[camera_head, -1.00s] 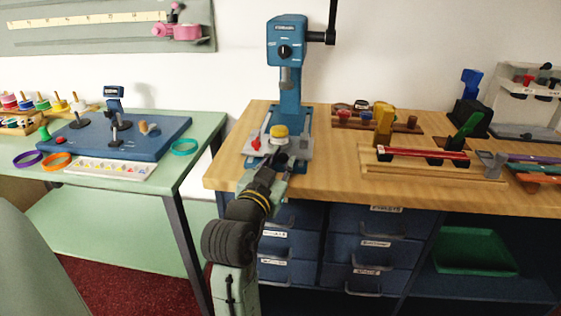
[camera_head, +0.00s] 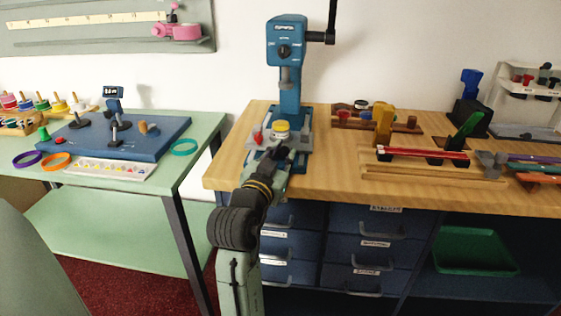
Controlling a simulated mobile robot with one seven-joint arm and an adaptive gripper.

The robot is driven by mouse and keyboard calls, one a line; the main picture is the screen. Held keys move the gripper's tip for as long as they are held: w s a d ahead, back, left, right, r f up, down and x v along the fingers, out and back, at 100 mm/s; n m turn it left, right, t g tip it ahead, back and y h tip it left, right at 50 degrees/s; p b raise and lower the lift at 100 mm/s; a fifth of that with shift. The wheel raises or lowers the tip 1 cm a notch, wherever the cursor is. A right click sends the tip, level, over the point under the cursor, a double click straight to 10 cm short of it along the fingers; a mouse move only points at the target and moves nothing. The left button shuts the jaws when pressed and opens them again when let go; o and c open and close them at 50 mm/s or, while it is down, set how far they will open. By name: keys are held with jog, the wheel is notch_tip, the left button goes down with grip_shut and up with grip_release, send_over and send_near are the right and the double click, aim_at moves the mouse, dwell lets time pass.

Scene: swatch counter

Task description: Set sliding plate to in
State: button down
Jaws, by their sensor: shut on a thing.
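The sliding plate (camera_head: 301,141) is a grey plate on the base of the blue hand press (camera_head: 288,95), at the left of the wooden bench. It carries a round yellow piece (camera_head: 281,128) on a grey seat and has a small red part (camera_head: 258,136) at its left. The yellow piece sits below the press ram, close in front of the column. My gripper (camera_head: 280,153) reaches from the front and is shut at the plate's front edge. The fingertips are small and partly hidden by my wrist, so the exact grip point is unclear.
A black press lever (camera_head: 331,22) rises at the right of the press head. A green table (camera_head: 200,130) with a blue board (camera_head: 120,138) is at left, across a gap.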

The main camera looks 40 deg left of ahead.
jog(key=shift+w+a, duration=0.3)
jog(key=shift+w, duration=0.25)
jog(key=c, duration=1.4)
grip_release()
jog(key=shift+s, duration=0.1)
jog(key=v, duration=1.2)
jog(key=shift+c, duration=0.3)
